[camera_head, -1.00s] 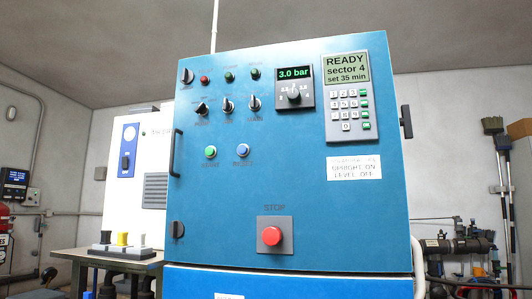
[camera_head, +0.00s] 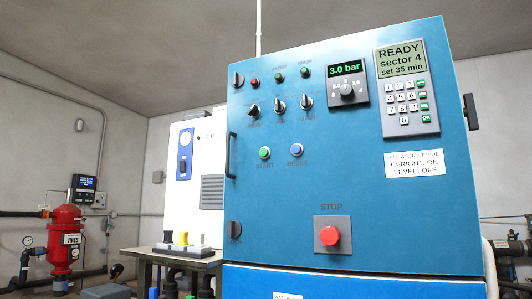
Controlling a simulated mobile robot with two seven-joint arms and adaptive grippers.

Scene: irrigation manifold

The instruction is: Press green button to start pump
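The green button (camera_head: 264,153) sits on the left part of the blue control cabinet's front (camera_head: 380,215), in a light ring, with a label below that seems to read START. A blue button (camera_head: 297,150) is just to its right. A red STOP button (camera_head: 329,236) is on a grey plate lower down. The keypad display (camera_head: 400,55) reads READY, sector 4, set 35 min. The pressure display (camera_head: 346,69) reads 3.0 bar. Neither of my grippers is in view.
Three black selector switches (camera_head: 279,105) sit above the green button, with small lamps over them. A vertical handle (camera_head: 228,155) is at the cabinet's left edge. A white cabinet (camera_head: 205,150) and a small table (camera_head: 170,252) stand behind left. A red filter tank (camera_head: 64,236) is far left.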

